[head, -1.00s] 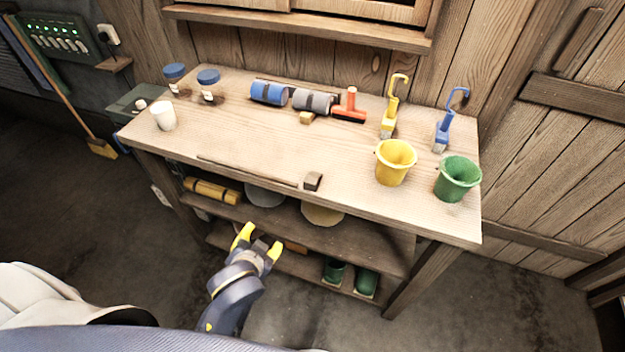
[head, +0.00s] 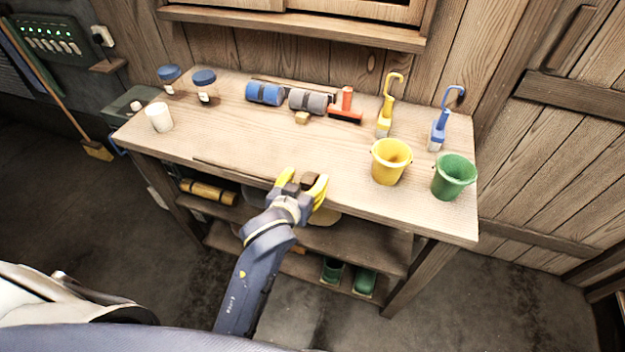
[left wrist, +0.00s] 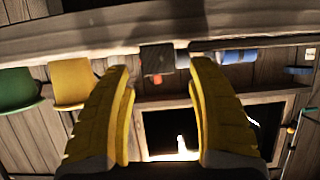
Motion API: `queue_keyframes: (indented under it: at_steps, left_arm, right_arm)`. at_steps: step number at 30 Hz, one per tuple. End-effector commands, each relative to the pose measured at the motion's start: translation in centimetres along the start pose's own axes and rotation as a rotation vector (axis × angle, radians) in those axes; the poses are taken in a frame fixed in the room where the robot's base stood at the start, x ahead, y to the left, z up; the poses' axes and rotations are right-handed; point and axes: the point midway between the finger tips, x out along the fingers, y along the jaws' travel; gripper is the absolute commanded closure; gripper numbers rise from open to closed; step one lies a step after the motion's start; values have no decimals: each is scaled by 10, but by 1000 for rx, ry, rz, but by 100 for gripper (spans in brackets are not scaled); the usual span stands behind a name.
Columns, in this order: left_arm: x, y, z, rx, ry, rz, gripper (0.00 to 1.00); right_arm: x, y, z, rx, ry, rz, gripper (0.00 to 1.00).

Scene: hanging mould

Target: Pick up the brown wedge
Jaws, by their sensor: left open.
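My left gripper is open, with yellow fingers apart. My right gripper is not in view.
On the workbench (head: 230,145), a yellow bucket (head: 390,162) and a green bucket (head: 454,177) stand right of the wedge. A thin dark rod (head: 232,170) lies along the front edge to its left. A shelf is below.

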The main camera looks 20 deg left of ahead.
Motion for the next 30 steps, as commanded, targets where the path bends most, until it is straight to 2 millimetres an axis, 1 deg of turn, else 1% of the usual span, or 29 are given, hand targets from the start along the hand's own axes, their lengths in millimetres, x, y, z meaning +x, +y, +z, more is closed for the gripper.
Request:
queue_keyframes:
  at_steps: [1,3,6,10,16,17,30]
  left_arm:
    - [7,-2,0,0,0,-4,42]
    - [13,-4,0,-2,1,-7,42]
    - [20,-7,1,-4,-1,-12,42]
    - [24,-8,1,-5,0,-14,42]
    - [24,-8,1,-6,0,-14,42]
    - [24,-8,1,-6,0,-14,40]
    - [24,-8,1,-6,0,-14,91]
  right_arm:
    - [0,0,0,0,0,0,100]
    - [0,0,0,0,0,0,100]
    - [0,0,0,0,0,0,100]
    - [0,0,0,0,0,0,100]
    - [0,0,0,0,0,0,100]
    - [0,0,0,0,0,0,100]
    - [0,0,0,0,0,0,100]
